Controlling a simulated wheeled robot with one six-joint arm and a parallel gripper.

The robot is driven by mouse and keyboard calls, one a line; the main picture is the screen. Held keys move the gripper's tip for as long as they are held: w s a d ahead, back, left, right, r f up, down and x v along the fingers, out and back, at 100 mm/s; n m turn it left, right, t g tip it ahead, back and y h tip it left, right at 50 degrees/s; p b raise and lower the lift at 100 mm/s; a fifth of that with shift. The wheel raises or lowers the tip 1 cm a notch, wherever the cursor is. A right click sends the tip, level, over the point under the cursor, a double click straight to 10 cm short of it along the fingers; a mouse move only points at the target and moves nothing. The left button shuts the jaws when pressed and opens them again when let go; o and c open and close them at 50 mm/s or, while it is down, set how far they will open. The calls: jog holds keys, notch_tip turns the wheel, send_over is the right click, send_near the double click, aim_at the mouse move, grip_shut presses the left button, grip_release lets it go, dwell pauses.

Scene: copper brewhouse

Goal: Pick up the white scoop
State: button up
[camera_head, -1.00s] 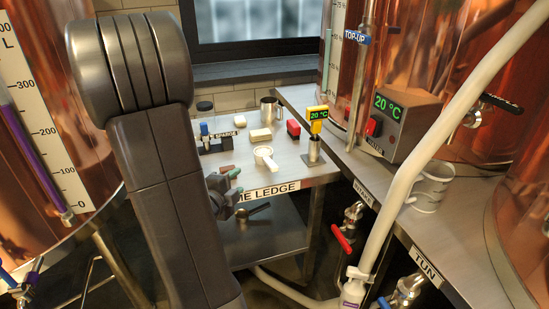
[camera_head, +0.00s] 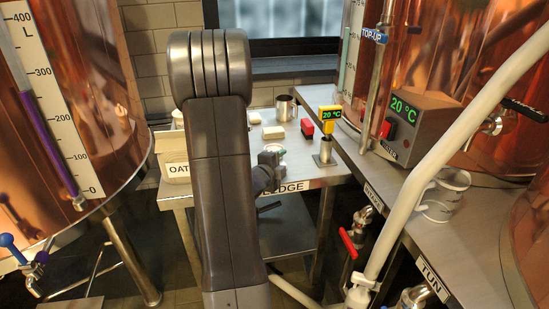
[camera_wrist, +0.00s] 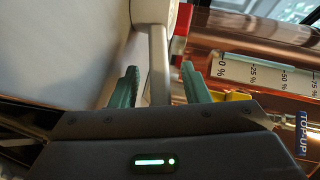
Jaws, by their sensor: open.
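The white scoop (camera_head: 279,148) is on the steel ledge (camera_head: 300,172), mostly hidden behind my gripper in the head view. In the wrist view its pale handle (camera_wrist: 158,62) runs upright between my two green fingers, with its white bowl (camera_wrist: 154,12) at the top. My gripper (camera_head: 274,158) is at the scoop, over the front part of the ledge. It also shows in the wrist view (camera_wrist: 160,84), open, with a gap on each side of the handle.
A red block (camera_head: 307,127) and a pale block (camera_head: 273,132) lie behind the scoop. A metal mug (camera_head: 285,107) is at the back. A yellow thermometer (camera_head: 330,115) stands in a metal holder on the right. An oat-labelled bin (camera_head: 177,172) stands on the left.

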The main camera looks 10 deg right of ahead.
grip_shut()
jog(key=shift+r, duration=0.1)
